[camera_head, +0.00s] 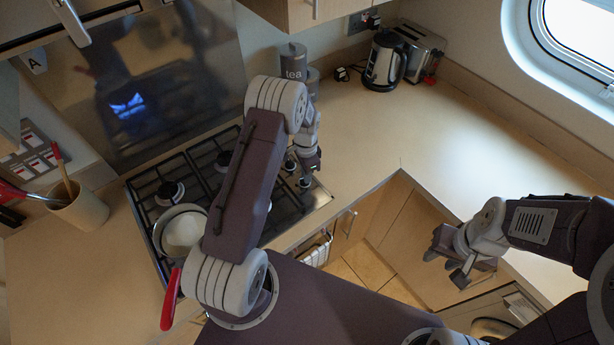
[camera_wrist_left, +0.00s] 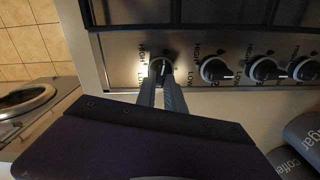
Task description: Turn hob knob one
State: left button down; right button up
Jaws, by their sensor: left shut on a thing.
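The hob (camera_head: 285,215) has a steel control panel with a row of black knobs, best seen in the left wrist view. My left gripper (camera_head: 310,168) reaches down over the hob's right side. In the left wrist view my left gripper (camera_wrist_left: 161,78) is shut on the leftmost knob (camera_wrist_left: 160,66) of the row, its fingers hiding part of it. Other knobs (camera_wrist_left: 215,70) sit to its right with HIGH and LOW marks around them.
A saucepan (camera_head: 184,231) with a red handle (camera_head: 170,299) stands on the hob. A utensil pot (camera_head: 82,208) is at left. A tea canister (camera_head: 293,64), kettle (camera_head: 384,62) and toaster (camera_head: 422,50) stand at the back. The right worktop (camera_head: 490,140) is clear.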

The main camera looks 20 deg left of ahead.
pick_arm(q)
jog(key=n, duration=0.2)
jog(key=n+b, duration=0.1)
jog(key=shift+s+a+f+n, duration=0.1)
jog(key=shift+f+n, duration=0.1)
jog(key=shift+n, duration=0.2)
jog(key=n+b, duration=0.1)
jog(key=n, duration=0.3)
jog(key=shift+a+n, duration=0.1)
jog(key=shift+n, duration=0.2)
jog(key=n, duration=0.4)
jog(key=shift+a+b, duration=0.1)
jog(key=shift+b, duration=0.2)
jog(key=shift+s+n, duration=0.1)
jog(key=shift+n, duration=2)
jog(key=c, duration=1.6)
grip_release()
jog(key=shift+o, duration=0.8)
jog(key=shift+r, duration=0.15)
